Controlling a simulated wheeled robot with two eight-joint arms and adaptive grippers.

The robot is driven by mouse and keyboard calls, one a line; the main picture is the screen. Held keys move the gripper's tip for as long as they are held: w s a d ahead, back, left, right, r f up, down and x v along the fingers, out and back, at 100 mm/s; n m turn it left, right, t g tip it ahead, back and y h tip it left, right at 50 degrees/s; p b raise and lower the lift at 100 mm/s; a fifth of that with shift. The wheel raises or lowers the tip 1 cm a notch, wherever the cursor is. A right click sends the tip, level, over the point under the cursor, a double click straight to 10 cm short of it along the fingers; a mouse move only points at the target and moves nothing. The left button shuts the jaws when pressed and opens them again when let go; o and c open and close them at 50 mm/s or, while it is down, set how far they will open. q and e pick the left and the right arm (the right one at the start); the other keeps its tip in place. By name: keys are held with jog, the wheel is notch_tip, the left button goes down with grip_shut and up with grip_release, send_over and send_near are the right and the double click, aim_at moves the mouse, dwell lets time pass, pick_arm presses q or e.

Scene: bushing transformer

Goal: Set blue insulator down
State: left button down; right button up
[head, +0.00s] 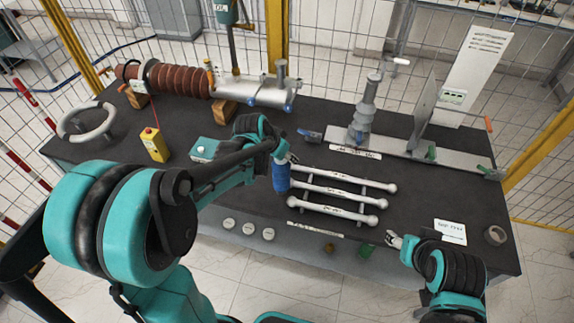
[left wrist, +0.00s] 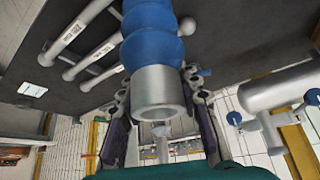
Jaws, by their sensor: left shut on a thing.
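The blue insulator (head: 281,178) is a ribbed blue cylinder, roughly upright in the head view, beside the left ends of the white rods. My left gripper (head: 284,158) is shut on it from above. In the left wrist view, the insulator (left wrist: 150,40) has a grey metal collar, and the fingers of my left gripper (left wrist: 160,105) lie on both sides of this collar. I cannot tell whether its lower end touches the table. My right gripper (head: 394,241) is over the table's front right part, with nothing visible in it; its opening is too small to read.
Several white rods (head: 345,190) lie on the dark table (head: 440,205) right of the insulator. A brown ribbed bushing (head: 182,80), a yellow control box (head: 154,144) and a grey ring (head: 87,121) are on the left. A grey insulator stand (head: 365,115) is behind.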

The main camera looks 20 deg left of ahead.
pick_arm(q)
jog(key=shift+f+b, duration=0.5)
jog(key=shift+f, duration=1.4)
jog(key=shift+f+b, duration=0.55)
jog(key=shift+f, duration=0.05)
jog(key=c, duration=1.1)
grip_release()
jog(key=shift+o, duration=0.2)
jog(key=shift+r, duration=0.1)
